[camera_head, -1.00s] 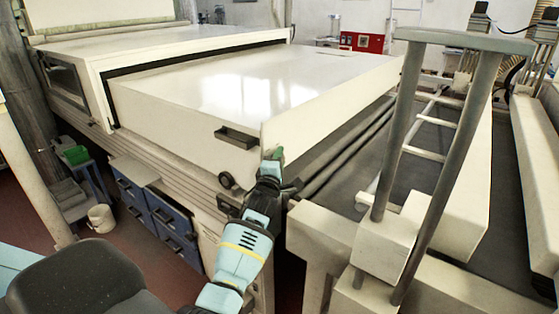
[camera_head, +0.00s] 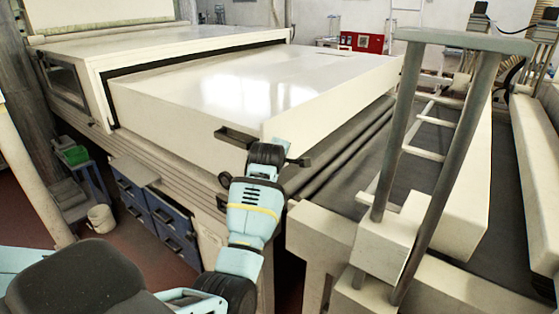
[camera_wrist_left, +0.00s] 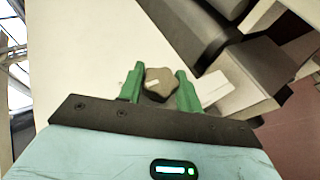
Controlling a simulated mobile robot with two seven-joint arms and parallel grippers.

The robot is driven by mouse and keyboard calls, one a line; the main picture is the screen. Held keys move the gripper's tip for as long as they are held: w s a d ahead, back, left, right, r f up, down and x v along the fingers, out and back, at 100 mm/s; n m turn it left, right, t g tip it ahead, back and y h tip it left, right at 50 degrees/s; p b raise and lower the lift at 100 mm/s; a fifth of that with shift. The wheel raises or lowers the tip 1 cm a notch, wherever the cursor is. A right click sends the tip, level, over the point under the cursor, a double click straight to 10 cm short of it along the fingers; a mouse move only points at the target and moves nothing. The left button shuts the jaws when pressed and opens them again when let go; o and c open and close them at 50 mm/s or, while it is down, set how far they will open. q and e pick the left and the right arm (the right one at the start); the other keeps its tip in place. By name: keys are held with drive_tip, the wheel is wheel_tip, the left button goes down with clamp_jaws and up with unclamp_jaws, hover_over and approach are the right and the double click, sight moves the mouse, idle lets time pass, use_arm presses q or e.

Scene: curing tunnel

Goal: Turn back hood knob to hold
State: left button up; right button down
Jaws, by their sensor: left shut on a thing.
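In the left wrist view, a grey-brown star-shaped knob (camera_wrist_left: 158,85) with a pale mark on its face sits between the green fingers of my left gripper (camera_wrist_left: 160,74). The gripper is shut on it. The knob is against the pale panel of the hood. In the head view, my left wrist is at the near corner of the white hood (camera_head: 200,92), and it hides the fingers and the held knob. My right gripper is not in view.
A dark round knob (camera_head: 225,180) and a black handle (camera_head: 236,137) are on the hood's near side. A grey upright frame (camera_head: 397,130) and a dark conveyor bed (camera_head: 425,150) lie to the right. Blue drawers (camera_head: 163,212) are below left.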

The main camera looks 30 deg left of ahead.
use_arm(q)
drive_tip(key=m+g, duration=0.1)
drive_tip(key=g, duration=0.3)
drive_tip(key=shift+w+r, duration=0.1)
drive_tip(key=shift+g, duration=1)
drive_tip(key=shift+f+m+g+b, duration=0.2)
drive_tip(key=shift+m+g+b, duration=0.3)
drive_tip(key=shift+g, duration=0.7)
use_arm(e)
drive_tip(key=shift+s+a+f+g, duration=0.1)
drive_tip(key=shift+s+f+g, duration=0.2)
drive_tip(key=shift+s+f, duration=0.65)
use_arm(q)
drive_tip(key=shift+r+g+b, duration=0.15)
drive_tip(key=shift+g+b, duration=0.15)
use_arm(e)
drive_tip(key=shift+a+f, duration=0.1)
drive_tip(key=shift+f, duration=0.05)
use_arm(q)
drive_tip(key=o, duration=1)
drive_tip(key=shift+a, duration=0.1)
drive_tip(key=shift+p+v, duration=0.4)
drive_tip(key=shift+v, duration=3.5)
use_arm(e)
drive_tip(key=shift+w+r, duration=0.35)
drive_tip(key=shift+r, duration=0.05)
